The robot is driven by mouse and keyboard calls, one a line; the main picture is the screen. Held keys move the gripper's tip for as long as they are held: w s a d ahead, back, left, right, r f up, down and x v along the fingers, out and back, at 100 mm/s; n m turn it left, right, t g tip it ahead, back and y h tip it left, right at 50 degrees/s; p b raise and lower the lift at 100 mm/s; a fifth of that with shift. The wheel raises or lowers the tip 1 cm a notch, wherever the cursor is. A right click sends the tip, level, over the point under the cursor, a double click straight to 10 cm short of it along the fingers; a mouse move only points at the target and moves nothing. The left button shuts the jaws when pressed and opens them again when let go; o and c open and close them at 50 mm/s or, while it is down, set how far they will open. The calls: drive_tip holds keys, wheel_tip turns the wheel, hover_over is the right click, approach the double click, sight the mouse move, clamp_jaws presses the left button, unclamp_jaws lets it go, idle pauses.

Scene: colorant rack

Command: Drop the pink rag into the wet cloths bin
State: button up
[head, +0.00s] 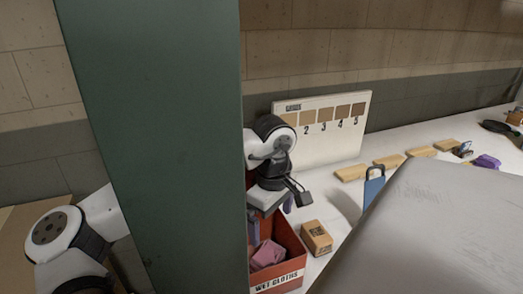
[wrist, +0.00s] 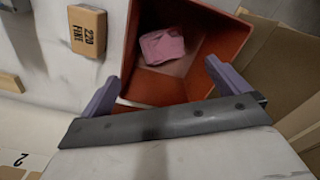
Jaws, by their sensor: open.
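The pink rag (wrist: 162,45) lies crumpled inside the red bin (wrist: 238,40), on its floor near one wall. In the head view, the rag (head: 267,254) shows inside the same bin (head: 292,268), whose front label reads "WET CLOTHS". My gripper (head: 270,214) is above the bin, pointing down. In the wrist view, my gripper (wrist: 163,72) has its two purple fingers spread wide with nothing between them. The rag is apart from the fingers. A green upright hides the bin's left part in the head view.
A small box marked "220 FINE" (wrist: 88,30) stands beside the bin; it also shows in the head view (head: 316,237). A numbered swatch board (head: 322,125) stands behind. Several wooden blocks (head: 388,161) lie along the white bench. A large grey surface fills the lower right.

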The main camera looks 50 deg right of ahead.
drive_tip(key=shift+a+r+b, duration=0.15)
drive_tip(key=shift+r+b, duration=0.15)
drive_tip(key=shift+r, duration=1.05)
drive_tip(key=shift+a+r+b, duration=0.1)
drive_tip(key=shift+r+b, duration=0.15)
drive_tip(key=shift+r, duration=1.05)
